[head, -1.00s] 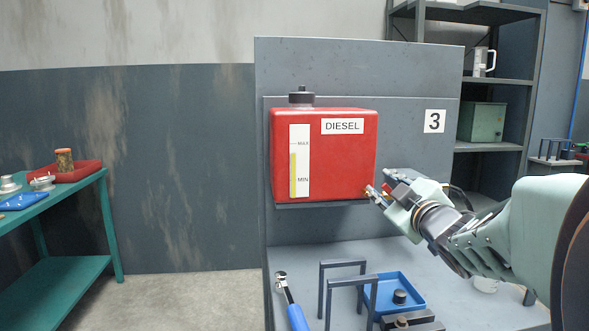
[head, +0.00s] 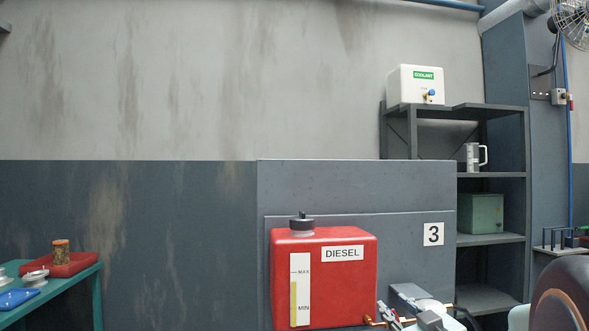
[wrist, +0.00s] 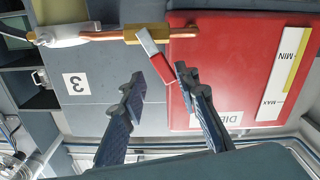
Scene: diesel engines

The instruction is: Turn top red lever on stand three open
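Stand three is a grey panel (head: 350,190) with a "3" sign, also in the wrist view (wrist: 90,105). It carries the red diesel tank (head: 325,282), which fills the right of the wrist view (wrist: 225,70). In the wrist view a brass valve (wrist: 150,33) sits on a copper pipe beside the tank. A lever with a silver neck and red grip (wrist: 163,67) slants from it. My gripper (wrist: 160,78) is open, its two dark fingers apart, with the lever's red end between or just beyond the fingertips. I cannot tell if they touch. In the head view my gripper is partly cut off at the bottom edge.
A shelf rack (head: 492,175) at right holds a white coolant box (head: 415,84), a jug (head: 472,157) and a green box (head: 481,213). A teal table (head: 75,285) with a red tray stands at left. The stand's lower bench is out of view.

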